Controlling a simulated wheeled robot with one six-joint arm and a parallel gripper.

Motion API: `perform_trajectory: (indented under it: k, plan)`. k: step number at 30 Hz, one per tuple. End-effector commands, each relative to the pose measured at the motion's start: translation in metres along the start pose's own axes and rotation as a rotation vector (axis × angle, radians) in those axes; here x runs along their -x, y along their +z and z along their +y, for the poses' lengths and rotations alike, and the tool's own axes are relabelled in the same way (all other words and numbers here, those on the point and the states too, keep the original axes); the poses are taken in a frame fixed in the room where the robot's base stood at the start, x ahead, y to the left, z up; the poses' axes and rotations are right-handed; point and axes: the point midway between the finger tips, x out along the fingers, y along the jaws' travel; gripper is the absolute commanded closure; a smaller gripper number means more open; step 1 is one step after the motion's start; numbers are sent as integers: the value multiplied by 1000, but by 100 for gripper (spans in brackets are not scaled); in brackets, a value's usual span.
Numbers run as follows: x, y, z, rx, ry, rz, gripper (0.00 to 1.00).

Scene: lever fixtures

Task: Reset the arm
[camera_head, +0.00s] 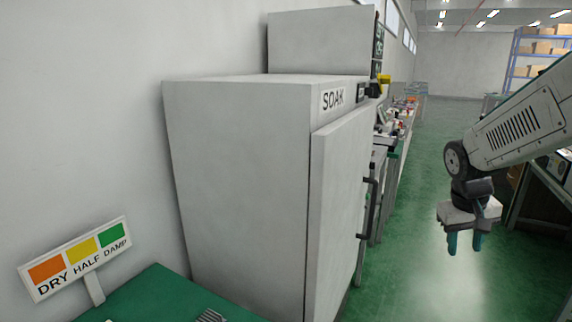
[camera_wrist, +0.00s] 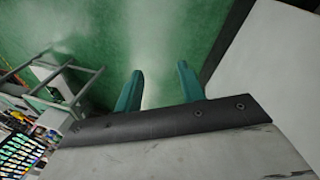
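My arm (camera_head: 520,122) reaches in from the right side of the head view, with the wrist bent downward. My gripper (camera_head: 465,244) hangs at its end above the green floor, with its two teal fingers pointing down. In the wrist view the fingers of my gripper (camera_wrist: 160,85) stand apart with only floor between them. The gripper is open, empty and touches nothing.
A grey cabinet marked SOAK (camera_head: 240,180) stands left of my gripper, its door (camera_head: 338,210) looking shut. A DRY, HALF, DAMP sign (camera_head: 78,257) stands at lower left. Benches line both sides of the aisle. The green floor (camera_head: 425,270) between is clear.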

Motion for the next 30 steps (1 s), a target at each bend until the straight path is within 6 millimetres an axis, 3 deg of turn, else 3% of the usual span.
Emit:
perform_trajectory:
  k: [1,6,15,21,30]
  plan:
    - [12,23,-8,3,-17,-22,61]
    - [38,99,-32,17,-83,-108,61]
    - [67,207,-68,41,-189,-151,61]
    - [79,244,-79,57,-221,-65,61]
    - [98,252,-82,77,-225,42,61]
